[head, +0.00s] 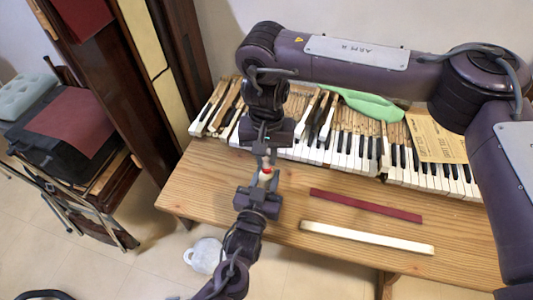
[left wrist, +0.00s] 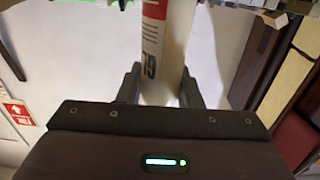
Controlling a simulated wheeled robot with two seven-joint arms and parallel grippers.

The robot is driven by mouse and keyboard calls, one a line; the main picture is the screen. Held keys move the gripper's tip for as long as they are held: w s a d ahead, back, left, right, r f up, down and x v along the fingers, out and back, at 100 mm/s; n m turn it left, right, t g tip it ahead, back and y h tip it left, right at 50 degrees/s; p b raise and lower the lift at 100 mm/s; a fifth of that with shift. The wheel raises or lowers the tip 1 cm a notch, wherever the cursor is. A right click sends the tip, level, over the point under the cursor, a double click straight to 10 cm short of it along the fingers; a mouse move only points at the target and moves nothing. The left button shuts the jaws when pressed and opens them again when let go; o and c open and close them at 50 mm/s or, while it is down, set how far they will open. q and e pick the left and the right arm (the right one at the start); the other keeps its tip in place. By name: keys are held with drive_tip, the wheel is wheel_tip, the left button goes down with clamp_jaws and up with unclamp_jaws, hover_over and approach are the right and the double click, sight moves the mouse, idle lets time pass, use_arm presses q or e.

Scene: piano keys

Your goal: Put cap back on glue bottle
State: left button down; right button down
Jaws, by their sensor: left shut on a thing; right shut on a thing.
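My left gripper (head: 264,184) comes up from the bottom of the head view and is shut on the white glue bottle (head: 266,174). In the left wrist view the bottle (left wrist: 165,50), with its red and grey label, stands between the two dark fingers (left wrist: 160,88). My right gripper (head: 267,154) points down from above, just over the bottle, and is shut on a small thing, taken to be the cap. The cap is too small and too covered by the fingers to make out. Whether it touches the bottle's top cannot be told.
A wooden table (head: 300,185) carries a row of piano keys (head: 350,155), a green cloth (head: 365,103) and a printed card (head: 437,138). A dark red strip (head: 365,205) and a white strip (head: 367,238) lie near its front. A white bag-like thing (head: 203,255) lies on the floor.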

drive_tip(key=c, duration=1.3)
unclamp_jaws()
drive_tip(key=shift+r, duration=2.25)
drive_tip(key=shift+c, duration=0.5)
